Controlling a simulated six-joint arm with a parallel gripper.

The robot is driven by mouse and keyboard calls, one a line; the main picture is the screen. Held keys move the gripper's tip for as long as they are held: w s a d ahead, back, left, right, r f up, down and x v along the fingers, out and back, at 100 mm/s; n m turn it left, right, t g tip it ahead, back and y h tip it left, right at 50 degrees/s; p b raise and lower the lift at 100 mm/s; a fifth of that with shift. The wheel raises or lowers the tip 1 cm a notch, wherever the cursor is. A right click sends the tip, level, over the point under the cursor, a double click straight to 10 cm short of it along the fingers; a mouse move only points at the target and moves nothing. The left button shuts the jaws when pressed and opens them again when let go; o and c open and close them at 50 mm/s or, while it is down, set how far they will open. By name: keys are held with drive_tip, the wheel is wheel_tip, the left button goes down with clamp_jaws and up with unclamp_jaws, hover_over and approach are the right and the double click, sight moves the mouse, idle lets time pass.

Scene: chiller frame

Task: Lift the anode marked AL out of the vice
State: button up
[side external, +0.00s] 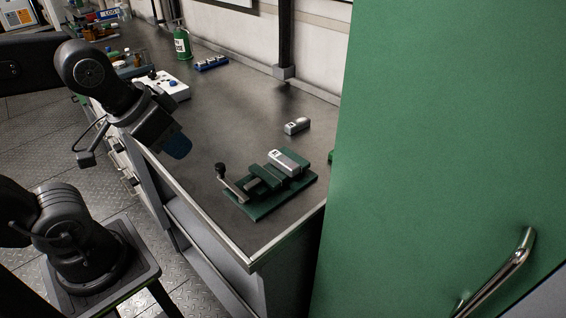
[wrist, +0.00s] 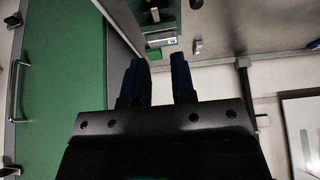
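The green vice (side external: 262,203) stands on the bench near its front right corner, with its crank handle to the left. A pale grey block, the anode (side external: 290,162), sits in the vice jaws with a small dark mark on its end that looks like AL. In the wrist view the vice (wrist: 159,14) is at the top, with the anode (wrist: 160,36) just below it. My gripper (side external: 180,148) is up and left of the vice, well apart from it. In the wrist view its two blue fingers (wrist: 161,66) stand apart with nothing between them.
A second grey block (side external: 297,125) lies loose on the bench behind the vice. A tall green cabinet (side external: 440,130) closes off the right. A white box (side external: 172,90), blue rack (side external: 211,63) and green bottle (side external: 182,45) stand farther back. The middle bench is clear.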

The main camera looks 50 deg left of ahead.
drive_tip(key=o, duration=1.4)
drive_tip(key=g, duration=0.6)
hover_over(279, 162)
wheel_tip(279, 162, down, 3)
wheel_tip(279, 162, down, 13)
drive_tip(key=shift+r, duration=0.15)
